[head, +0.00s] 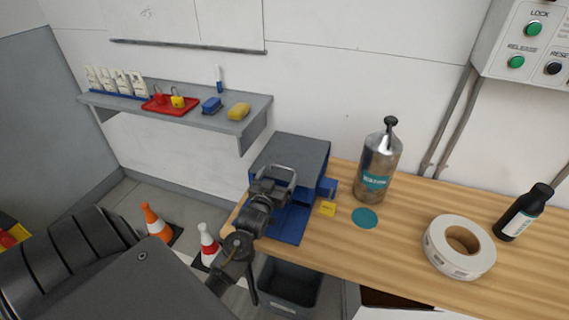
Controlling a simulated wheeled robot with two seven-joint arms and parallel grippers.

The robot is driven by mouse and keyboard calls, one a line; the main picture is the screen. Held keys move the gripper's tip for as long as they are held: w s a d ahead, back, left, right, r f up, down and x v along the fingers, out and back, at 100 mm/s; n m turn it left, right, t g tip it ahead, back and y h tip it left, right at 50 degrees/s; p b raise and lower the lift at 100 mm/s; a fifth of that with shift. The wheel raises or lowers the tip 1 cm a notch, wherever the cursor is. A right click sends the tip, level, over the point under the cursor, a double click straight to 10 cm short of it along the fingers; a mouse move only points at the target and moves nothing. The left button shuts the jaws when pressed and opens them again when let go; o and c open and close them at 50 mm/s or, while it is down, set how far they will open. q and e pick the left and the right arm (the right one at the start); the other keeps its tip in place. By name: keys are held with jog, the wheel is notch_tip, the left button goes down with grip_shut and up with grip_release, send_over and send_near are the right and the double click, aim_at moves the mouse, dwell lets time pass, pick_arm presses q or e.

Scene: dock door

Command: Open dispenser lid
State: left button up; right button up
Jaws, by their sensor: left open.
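A blue box with a grey top (298,150) stands at the left end of the wooden workbench. It looks like the dispenser with its lid down. A blue tray-like part (290,228) extends from its front, and a small blue part juts from its right side. My left gripper (278,180) is open in front of the box, over its front face, and hides part of it. A light grey loop shows at the fingertips; I cannot tell whether the gripper touches it. My right gripper is not in view.
On the workbench (400,275) are a metal pump can (379,165), a teal disc (365,218), a yellow tag (327,209), a white tape roll (459,247) and a black bottle (523,212). A wall shelf (190,112) is at left. Cones (157,224) and a dark bin (288,287) stand below.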

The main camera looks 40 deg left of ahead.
aim_at(285, 164)
pick_arm(q)
jog(key=x, duration=0.6)
jog(key=shift+w+a+p, duration=0.2)
jog(key=shift+w+p, duration=0.1)
jog(key=shift+w, duration=0.05)
